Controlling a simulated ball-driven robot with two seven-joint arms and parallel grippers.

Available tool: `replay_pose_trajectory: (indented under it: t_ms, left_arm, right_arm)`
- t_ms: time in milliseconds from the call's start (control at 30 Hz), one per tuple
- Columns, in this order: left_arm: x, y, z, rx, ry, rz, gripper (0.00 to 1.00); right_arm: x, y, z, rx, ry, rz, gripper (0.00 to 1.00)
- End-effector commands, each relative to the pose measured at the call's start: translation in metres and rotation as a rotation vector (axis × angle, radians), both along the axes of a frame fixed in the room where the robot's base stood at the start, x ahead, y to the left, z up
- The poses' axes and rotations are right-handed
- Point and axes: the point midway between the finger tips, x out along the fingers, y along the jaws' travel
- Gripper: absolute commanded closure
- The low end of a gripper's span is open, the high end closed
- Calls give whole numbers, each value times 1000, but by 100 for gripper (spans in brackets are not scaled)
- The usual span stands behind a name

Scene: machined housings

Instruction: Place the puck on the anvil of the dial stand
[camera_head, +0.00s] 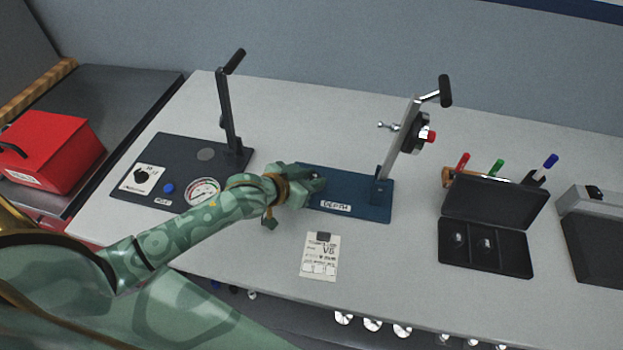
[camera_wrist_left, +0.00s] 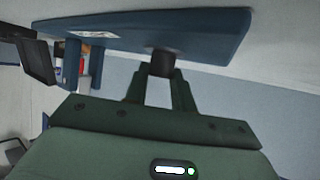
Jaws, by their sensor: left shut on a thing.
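The dial stand has a blue base (camera_head: 355,198) with a label reading like "DEPTH", a grey upright and a round dark dial (camera_head: 415,134) with a red part. My left gripper (camera_head: 318,184) is at the left end of this base. In the left wrist view, its fingers (camera_wrist_left: 160,85) are shut on a dark cylindrical puck (camera_wrist_left: 162,63), right by the blue base (camera_wrist_left: 205,32). I cannot tell whether the puck touches the base. In the head view the puck is mostly hidden by the gripper, and I cannot make out the anvil. My right gripper is not in view.
A dark plate (camera_head: 150,200) with a gauge, blue knob and lever post stands to the left. A paper card (camera_head: 320,257) lies in front. An open black case (camera_head: 487,262) and several markers stand to the right. A red box (camera_head: 50,150) is at far left.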

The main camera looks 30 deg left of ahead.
Motion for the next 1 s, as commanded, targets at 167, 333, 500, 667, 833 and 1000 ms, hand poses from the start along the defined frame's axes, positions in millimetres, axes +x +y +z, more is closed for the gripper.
replay_pose_trajectory:
  t_ms: [167, 333, 500, 667, 833, 1000]
  left_arm:
    - [0, 0, 0, 0, 0, 0, 99]
    - [0, 0, -1, 0, 0, 0, 53]
    - [0, 0, -1, 0, 0, 0, 53]
    - [-3, 0, 4, 0, 0, 0, 53]
    - [-28, 9, 21, 2, 1, -2, 53]
    - [-63, 21, 40, -1, 2, 0, 53]
  right_arm:
    - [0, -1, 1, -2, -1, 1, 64]
    - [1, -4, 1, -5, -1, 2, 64]
    - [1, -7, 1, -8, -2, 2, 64]
    - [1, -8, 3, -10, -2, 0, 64]
    - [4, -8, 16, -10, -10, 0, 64]
    - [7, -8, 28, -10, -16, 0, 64]
